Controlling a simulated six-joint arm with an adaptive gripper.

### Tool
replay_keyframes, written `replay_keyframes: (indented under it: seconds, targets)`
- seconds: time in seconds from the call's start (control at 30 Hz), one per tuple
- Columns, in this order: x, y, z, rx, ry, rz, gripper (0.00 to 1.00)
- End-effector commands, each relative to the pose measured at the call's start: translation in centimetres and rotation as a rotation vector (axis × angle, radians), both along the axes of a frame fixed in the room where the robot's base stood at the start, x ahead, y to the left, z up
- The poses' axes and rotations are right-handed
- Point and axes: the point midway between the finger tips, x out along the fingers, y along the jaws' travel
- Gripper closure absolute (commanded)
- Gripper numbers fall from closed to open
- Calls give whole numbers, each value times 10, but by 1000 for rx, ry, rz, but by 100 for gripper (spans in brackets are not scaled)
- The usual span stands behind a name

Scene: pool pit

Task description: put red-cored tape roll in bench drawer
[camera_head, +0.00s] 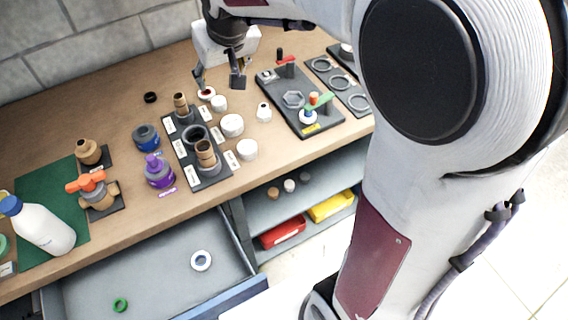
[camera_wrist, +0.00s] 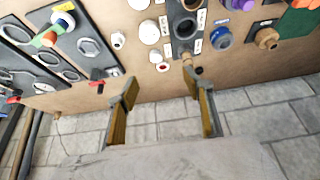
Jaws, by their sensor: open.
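The red-cored tape roll (camera_head: 206,94) is a small white ring with a red centre, lying on the wooden bench near its back. It also shows in the wrist view (camera_wrist: 163,67), between and just beyond the fingertips. My gripper (camera_head: 219,82) is open and empty, above the bench close to the roll; its two fingers also show in the wrist view (camera_wrist: 160,84). The bench drawer (camera_head: 160,275) is pulled out at the lower left. A white roll with a dark core (camera_head: 201,260) and a green ring (camera_head: 120,304) lie in it.
A dark rack with brown-topped fittings (camera_head: 207,165) stands left of several white caps (camera_head: 232,125). A black tray (camera_head: 300,105) lies to the right.

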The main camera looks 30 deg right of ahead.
Motion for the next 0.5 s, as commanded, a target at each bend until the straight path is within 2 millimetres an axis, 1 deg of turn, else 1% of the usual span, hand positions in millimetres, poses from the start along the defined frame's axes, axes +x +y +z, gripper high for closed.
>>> replay_keyframes:
  seconds: [0.03,0.2,0.5]
  targets:
    - [-13,0,6,0,-3,0,49]
    - [-51,1,18,0,0,-1,49]
    - [-120,3,28,2,5,-1,49]
